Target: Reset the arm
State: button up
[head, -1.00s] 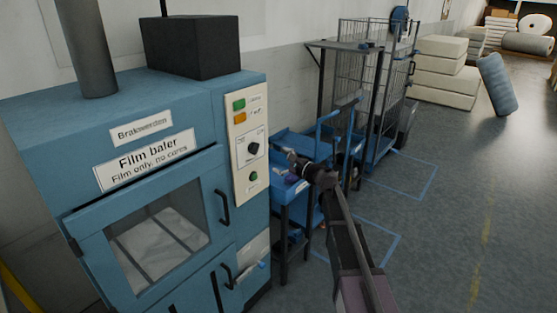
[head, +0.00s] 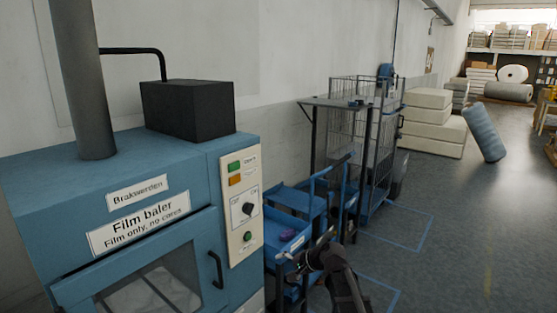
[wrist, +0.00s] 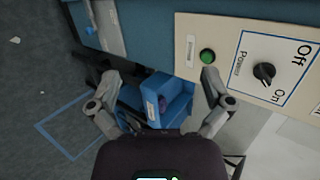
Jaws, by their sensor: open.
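My gripper (head: 290,266) is at the lower middle of the head view, in front of the blue cart and just right of the film baler. In the wrist view its two fingers (wrist: 157,92) are spread wide with nothing between them. My arm reaches up from the bottom edge of the head view. The baler's control panel (head: 240,212) carries a green and an orange button, a black knob (head: 247,209) and a lower green button (head: 247,236). In the wrist view the knob (wrist: 264,72) and green button (wrist: 207,56) lie beyond the right finger.
The blue film baler (head: 60,193) fills the left, with a black box (head: 188,109) on top. A blue cart (head: 290,240) holds a purple item (head: 288,234). Behind it stands a wire cage trolley (head: 362,150). Pale stacked blocks (head: 432,130) and a leaning blue roll (head: 484,132) are farther back. The right floor is open.

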jog(key=s+d+f+n+g+h+p, duration=0.1)
jog(key=s+d+f+n+g+h, duration=0.1)
jog(key=s+d, duration=0.5)
jog(key=s+d+f+n+g+h+p, duration=0.2)
jog(key=s+d+h, duration=0.5)
jog(key=s, duration=0.5)
jog(key=d+n+g, duration=0.1)
jog(key=n, duration=0.1)
jog(key=shift+s+n+h, duration=0.3)
jog(key=shift+n, duration=0.1)
jog(key=shift+d+f, duration=0.1)
